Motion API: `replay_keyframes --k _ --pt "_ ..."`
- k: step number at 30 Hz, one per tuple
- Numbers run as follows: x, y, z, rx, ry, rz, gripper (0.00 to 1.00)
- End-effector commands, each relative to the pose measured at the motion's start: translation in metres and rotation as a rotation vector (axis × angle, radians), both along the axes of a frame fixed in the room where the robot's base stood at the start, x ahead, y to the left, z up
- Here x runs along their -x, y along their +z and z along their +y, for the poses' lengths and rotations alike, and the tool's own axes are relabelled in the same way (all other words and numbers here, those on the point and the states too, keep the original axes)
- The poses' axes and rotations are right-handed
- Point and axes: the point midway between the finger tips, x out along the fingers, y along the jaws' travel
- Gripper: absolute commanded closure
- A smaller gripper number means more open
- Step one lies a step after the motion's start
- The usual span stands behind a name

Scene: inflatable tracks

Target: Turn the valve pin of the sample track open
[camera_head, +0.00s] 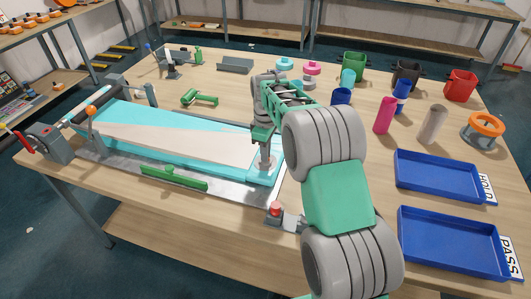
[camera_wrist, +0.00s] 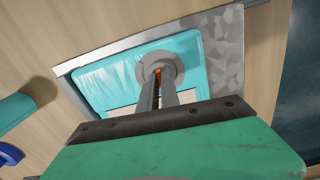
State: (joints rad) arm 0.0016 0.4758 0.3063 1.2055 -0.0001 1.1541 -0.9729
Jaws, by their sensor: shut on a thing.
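The sample track (camera_head: 170,135) is a long turquoise and white inflatable strip lying on a metal bed on the table. Its grey round valve (camera_head: 266,165) is at the near right end. The valve also shows in the wrist view (camera_wrist: 160,66), with a bit of the orange valve pin (camera_wrist: 157,74) between my fingers. My gripper (camera_wrist: 162,84) points down at the valve and is shut on the pin. Most of the pin is hidden by the fingers, so its turn angle cannot be told.
A small box with a red button (camera_head: 275,209) stands near the track's right end. Blue trays (camera_head: 450,245) marked PASS and HOLD lie at the right. A green bar (camera_head: 174,178) lies along the bed's front. Cups and buckets (camera_head: 352,65) stand behind. A green tool (camera_head: 199,98) lies behind the track.

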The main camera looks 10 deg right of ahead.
Motion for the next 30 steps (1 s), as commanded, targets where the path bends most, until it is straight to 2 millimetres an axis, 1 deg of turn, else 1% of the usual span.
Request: replay_keyframes --k 9,22,23,30 --pt "0.0001 0.0001 -0.0004 0.0 0.084 0.0 1.0" --pt "0.0001 0.0002 -0.0004 0.0 0.092 0.0 1.0" --pt "0.0001 0.0002 -0.0004 0.0 0.092 0.0 0.91" --pt "0.0 0.0001 -0.0002 0.0 0.091 0.0 0.72"
